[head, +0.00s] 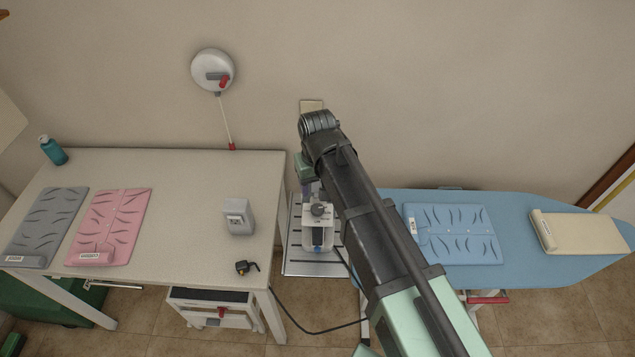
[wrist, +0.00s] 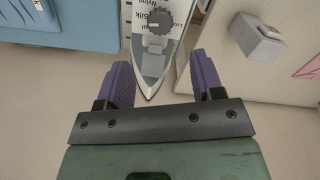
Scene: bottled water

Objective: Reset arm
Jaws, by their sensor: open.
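My arm reaches from the lower right toward the wall in the head view. My gripper (head: 307,188) is at its far end, partly hidden by the arm. In the wrist view my gripper (wrist: 160,68) has two purple fingers spread wide apart, with nothing held between them. A grey and white iron with a round dial (wrist: 157,24) lies just beyond the fingertips, its pointed tip toward the gripper. In the head view the iron (head: 318,213) stands over a metal rack, close to the gripper. I cannot tell whether they touch.
A white table (head: 180,200) is at left, with pink (head: 115,220) and grey (head: 50,222) folded cloths and a grey box (head: 238,217). A blue ironing board (head: 390,205) at right holds a blue folded cloth (head: 455,232) and a beige one (head: 580,234). A cable runs across the floor.

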